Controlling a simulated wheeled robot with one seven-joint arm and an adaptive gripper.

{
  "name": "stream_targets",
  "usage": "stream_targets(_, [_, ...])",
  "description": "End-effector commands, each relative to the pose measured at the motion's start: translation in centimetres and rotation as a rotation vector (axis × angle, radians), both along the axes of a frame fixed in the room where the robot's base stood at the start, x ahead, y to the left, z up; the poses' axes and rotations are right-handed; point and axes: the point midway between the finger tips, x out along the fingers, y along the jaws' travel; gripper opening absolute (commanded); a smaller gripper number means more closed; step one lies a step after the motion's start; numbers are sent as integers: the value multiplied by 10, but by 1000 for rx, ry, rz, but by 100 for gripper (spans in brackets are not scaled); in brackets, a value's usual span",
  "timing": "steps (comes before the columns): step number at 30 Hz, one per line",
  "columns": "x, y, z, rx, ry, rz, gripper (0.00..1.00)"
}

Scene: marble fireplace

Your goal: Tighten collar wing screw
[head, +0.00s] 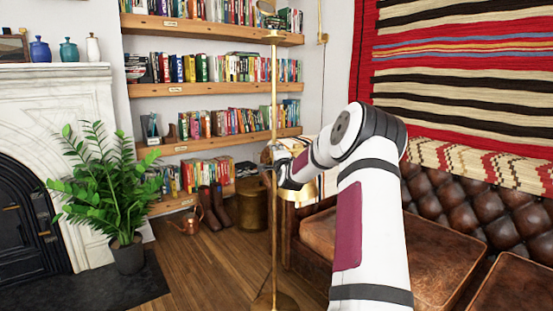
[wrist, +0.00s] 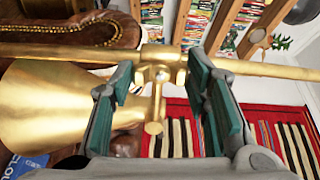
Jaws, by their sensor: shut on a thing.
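A brass floor lamp pole (head: 274,100) stands upright in front of the bookshelves. In the wrist view the pole (wrist: 250,68) runs across the picture, with a brass collar (wrist: 160,52) on it. The wing screw (wrist: 162,74) faces the camera at the collar, between the teal finger pads. My gripper (wrist: 161,72) is shut on it. A thin brass stem with a rounded end (wrist: 153,127) extends below the collar. The brass lampshade (wrist: 50,105) fills the left of the wrist view. In the head view my gripper (head: 279,172) is at the pole, and the collar is too small to make out.
A brown leather sofa (head: 430,240) stands on the right, under a striped wall hanging (head: 460,70). A potted plant (head: 108,185) stands by the fireplace (head: 60,100) on the left. Boots (head: 213,208) and a copper watering can (head: 188,222) are below the shelves. Wooden floor (head: 205,265) is open left of the pole.

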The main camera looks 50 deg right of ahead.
Motion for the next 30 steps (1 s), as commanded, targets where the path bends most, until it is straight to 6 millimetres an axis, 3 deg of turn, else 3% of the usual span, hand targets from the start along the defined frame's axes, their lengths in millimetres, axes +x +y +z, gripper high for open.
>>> stream_targets(23, [-1, -1, 0, 78, -64, -3, 15])
stream_targets(24, [-1, -1, 0, 78, -64, -3, 50])
stream_targets(26, [-1, -1, 0, 78, -64, -3, 63])
stream_targets(30, [-1, -1, 0, 77, -64, -2, 63])
